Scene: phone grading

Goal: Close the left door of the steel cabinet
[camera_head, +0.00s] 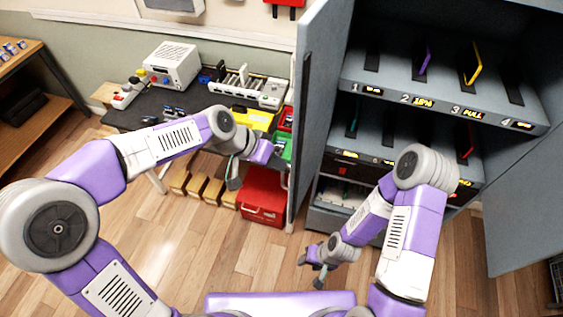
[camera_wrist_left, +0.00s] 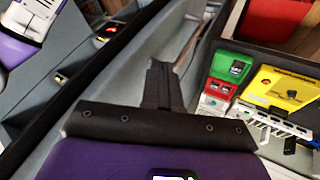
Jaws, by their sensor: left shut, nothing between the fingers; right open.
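The steel cabinet (camera_head: 440,103) stands at the right in the head view with its front open. Its left door (camera_head: 322,90) stands swung out, seen nearly edge-on, with a dark strip along it. My left gripper (camera_head: 277,148) is shut and empty, on the outer, left side of the left door near its free edge. In the left wrist view the shut fingers (camera_wrist_left: 164,85) lie over a grey panel that looks like the door; I cannot tell whether they touch it. My right gripper (camera_head: 311,271) is open and empty, low in front of the cabinet.
The right door (camera_head: 525,215) also stands open. Slotted shelves hold a purple phone (camera_head: 425,58) and a yellow one (camera_head: 472,62). Left of the left door is a dark workbench (camera_head: 140,118) with bins and a charging rack (camera_head: 245,88); a red box (camera_head: 263,196) stands below.

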